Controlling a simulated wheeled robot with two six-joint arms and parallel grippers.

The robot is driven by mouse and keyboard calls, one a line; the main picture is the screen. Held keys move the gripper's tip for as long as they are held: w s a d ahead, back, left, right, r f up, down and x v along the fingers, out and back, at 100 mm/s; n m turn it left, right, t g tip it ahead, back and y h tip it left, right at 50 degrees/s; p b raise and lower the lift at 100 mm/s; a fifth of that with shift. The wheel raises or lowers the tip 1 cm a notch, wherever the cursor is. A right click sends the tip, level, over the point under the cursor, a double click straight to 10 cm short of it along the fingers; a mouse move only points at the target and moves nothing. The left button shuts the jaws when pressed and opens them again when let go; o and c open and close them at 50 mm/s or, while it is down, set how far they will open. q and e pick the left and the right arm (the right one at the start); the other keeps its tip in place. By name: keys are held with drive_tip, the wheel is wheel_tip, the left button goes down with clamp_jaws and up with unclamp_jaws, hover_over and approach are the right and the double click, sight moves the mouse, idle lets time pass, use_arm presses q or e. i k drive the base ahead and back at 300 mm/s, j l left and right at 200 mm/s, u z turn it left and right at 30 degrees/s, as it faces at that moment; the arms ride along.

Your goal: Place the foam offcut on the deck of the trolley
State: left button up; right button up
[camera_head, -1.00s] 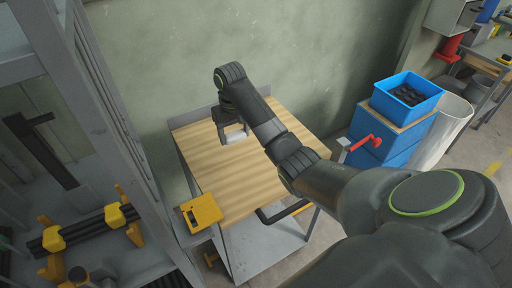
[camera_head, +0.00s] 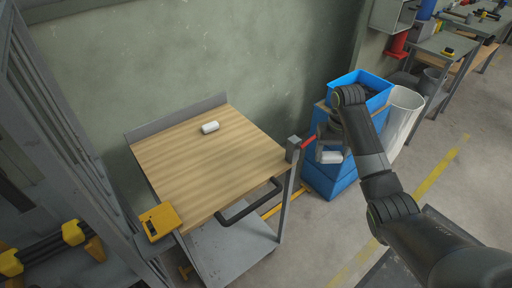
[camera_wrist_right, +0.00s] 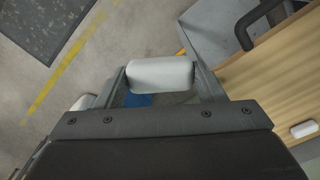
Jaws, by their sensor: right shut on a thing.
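A white rounded block (camera_head: 330,157) is between the fingers of my right gripper (camera_head: 331,150), which is shut on it. They are in the air to the right of the trolley, in front of the blue crates. The held block also fills the jaws in the right wrist view (camera_wrist_right: 160,75). A second, similar white block (camera_head: 210,127) lies on the trolley's wooden deck (camera_head: 195,170), near its back edge; it also shows in the wrist view (camera_wrist_right: 303,130). I cannot tell by looks which is the foam offcut. My left gripper is out of view.
A yellow box (camera_head: 160,221) sits at the deck's front left corner. Blue crates (camera_head: 328,174) and a white bin (camera_head: 402,117) stand beyond.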

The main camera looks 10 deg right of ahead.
sight(190, 174)
drive_tip(key=z, duration=1.6)
drive_tip(key=i+z, duration=0.4)
drive_tip(key=i, duration=0.8)
drive_tip(key=i+u, duration=0.8)
drive_tip(key=i+l+u, duration=0.15)
drive_tip(key=u, duration=0.2)
drive_tip(key=i+j+u, duration=0.15)
drive_tip(key=u, duration=0.25)
drive_tip(key=i+u, duration=0.25)
drive_tip(key=u, duration=0.2)
drive_tip(key=i+u, duration=0.25)
drive_tip(key=u, duration=0.15)
drive_tip(key=i+l+u, duration=0.1)
drive_tip(key=u, duration=1.3)
drive_tip(key=i+l+u, duration=0.1)
drive_tip(key=u, duration=0.85)
drive_tip(key=l+u, duration=0.1)
drive_tip(key=u, duration=0.9)
drive_tip(key=i+l, duration=0.05)
